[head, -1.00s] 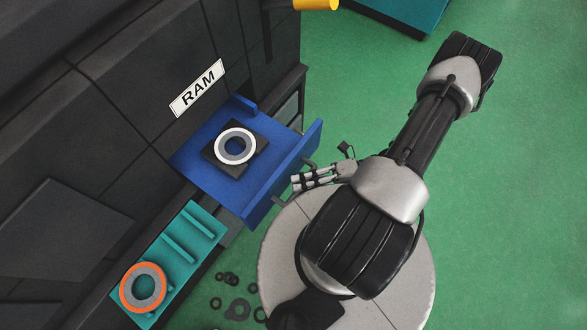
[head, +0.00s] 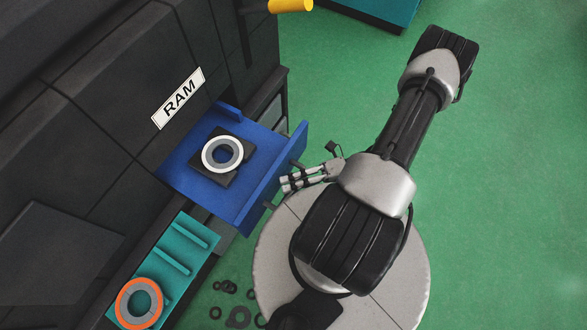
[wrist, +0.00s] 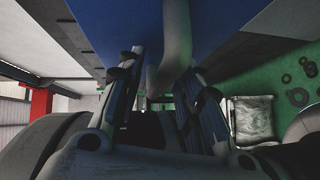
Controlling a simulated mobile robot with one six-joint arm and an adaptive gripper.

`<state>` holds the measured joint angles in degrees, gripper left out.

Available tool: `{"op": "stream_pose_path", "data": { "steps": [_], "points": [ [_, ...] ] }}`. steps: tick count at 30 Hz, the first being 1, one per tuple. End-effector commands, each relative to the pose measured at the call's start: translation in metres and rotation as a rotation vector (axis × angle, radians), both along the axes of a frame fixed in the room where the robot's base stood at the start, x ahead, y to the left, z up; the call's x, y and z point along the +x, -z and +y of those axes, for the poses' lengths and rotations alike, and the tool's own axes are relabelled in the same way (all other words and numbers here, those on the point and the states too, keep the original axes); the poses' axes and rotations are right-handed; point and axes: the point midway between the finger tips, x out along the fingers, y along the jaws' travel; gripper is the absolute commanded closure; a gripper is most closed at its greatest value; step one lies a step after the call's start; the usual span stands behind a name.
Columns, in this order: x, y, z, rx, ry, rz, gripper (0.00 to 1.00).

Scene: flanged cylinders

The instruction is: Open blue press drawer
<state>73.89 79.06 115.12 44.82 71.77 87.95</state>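The blue press drawer (head: 185,180) stands pulled out of the dark press below the RAM label (head: 178,98). Its blue front (head: 272,180) faces my arm, with a grey handle (head: 270,205) on its outer face. On the drawer floor lies a dark square block with a white-and-grey ring (head: 223,154) on it. My gripper (head: 283,183) is at the handle and hides its middle. In the wrist view its fingers (wrist: 162,88) are parted, with the grey curved handle (wrist: 176,45) between them. Contact with the fingers is unclear.
A teal tray (head: 187,235) with dividers and an orange-rimmed ring (head: 139,303) lies at lower left. Several dark rings (head: 238,317) lie on the floor beside my round base. A yellow part (head: 290,5) juts out above. Green floor at right is clear.

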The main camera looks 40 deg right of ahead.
Motion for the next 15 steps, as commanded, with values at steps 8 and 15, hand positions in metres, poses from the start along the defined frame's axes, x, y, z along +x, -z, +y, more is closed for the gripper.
{"op": "stream_pose_path", "data": {
  "steps": [8, 15],
  "points": [
    [-0.009, -0.003, -0.020, -0.004, 0.005, -0.002, 0.67],
    [-0.032, -0.010, -0.066, -0.004, 0.004, -0.002, 0.67]
  ]
}}
